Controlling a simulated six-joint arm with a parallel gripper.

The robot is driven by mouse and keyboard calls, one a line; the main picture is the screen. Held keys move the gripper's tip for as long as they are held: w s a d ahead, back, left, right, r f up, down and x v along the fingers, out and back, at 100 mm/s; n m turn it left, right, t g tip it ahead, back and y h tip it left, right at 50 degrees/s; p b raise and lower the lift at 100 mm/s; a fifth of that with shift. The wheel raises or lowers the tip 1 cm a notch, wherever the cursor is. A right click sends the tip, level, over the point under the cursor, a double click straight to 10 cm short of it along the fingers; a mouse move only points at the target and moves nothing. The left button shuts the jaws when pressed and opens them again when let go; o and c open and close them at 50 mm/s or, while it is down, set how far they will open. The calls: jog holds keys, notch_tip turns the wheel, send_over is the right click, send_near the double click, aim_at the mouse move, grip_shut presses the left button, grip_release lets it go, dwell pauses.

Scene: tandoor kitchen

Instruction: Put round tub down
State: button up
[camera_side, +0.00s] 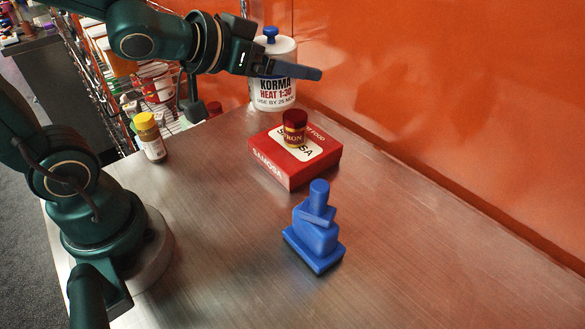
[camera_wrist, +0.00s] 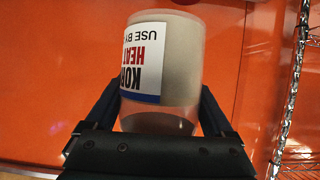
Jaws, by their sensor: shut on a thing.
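The round tub (camera_side: 275,92) is white, with a label reading KORMA HEAT 1:30 and a blue knob on top.
A red samosa box (camera_side: 270,158) with a small red-lidded jar (camera_side: 294,128) on it lies just in front of the tub. A blue stacked object (camera_side: 316,235) stands nearer. A yellow-capped bottle (camera_side: 149,137) is at left. The counter's right side (camera_side: 430,240) is clear.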

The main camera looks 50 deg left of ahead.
aim_at(295, 50)
jog(key=shift+w+d+r, duration=0.8)
jog(key=shift+w+d, duration=0.2)
jog(key=shift+d, duration=0.15)
jog(key=w+a+n+g+y, duration=0.2)
jog(key=w+a+n+y, duration=0.3)
jog(key=n+y, duration=0.15)
jog(key=s+a+f+n+g+y, duration=0.3)
jog(key=a+f+n+y, duration=0.1)
jog(key=a+f, duration=0.15)
jog(key=s+a+f+n+g+y, duration=0.1)
jog(key=s+a+f+n+g, duration=0.25)
jog(key=s, duration=0.45)
jog(key=s+a+f+n+g+y, duration=0.2)
jog(key=s+a+n+g, duration=0.25)
jog(key=s, duration=0.25)
jog(key=shift+n+g+h, duration=0.25)
jog(key=shift+n+g, duration=0.2)
jog(key=shift+g, duration=0.15)
jog(key=shift+s+d+f, duration=0.15)
jog(key=shift+s+f, duration=0.05)
jog(key=shift+f, duration=1.15)
jog(key=shift+s+d+f, duration=0.1)
jog(key=shift+s+f, duration=0.15)
jog(key=shift+f, duration=1.1)
jog(key=shift+s+d+f, duration=0.15)
jog(key=shift+s+f, duration=0.05)
jog(key=shift+f, duration=1.15)
